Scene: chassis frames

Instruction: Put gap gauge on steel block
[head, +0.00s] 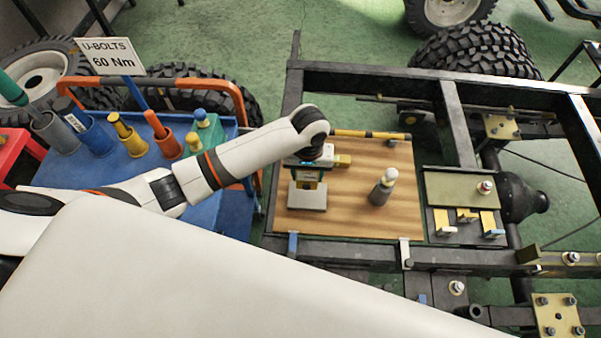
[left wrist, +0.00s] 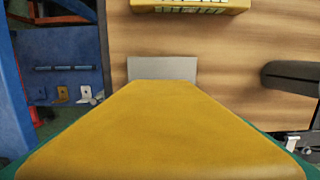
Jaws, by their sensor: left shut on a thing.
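My left gripper (head: 307,176) is above the left part of a wooden board, shut on a yellow piece with green edges, which I take to be the gap gauge (left wrist: 160,135). The gauge fills the lower part of the left wrist view, so the fingertips are hidden there. The grey steel block (head: 306,199) lies on the board below the gripper; its far edge part (left wrist: 162,68) shows beyond the gauge in the left wrist view. I cannot tell whether gauge and block touch. My right gripper is not in view.
A grey cylinder with a pale knob (head: 381,190) stands on the wooden board (head: 340,215) to the right. A yellow marked piece (left wrist: 190,5) lies beyond the block. A blue cart (head: 95,170) with tool cups is left; a tray (head: 460,205) with small parts is right.

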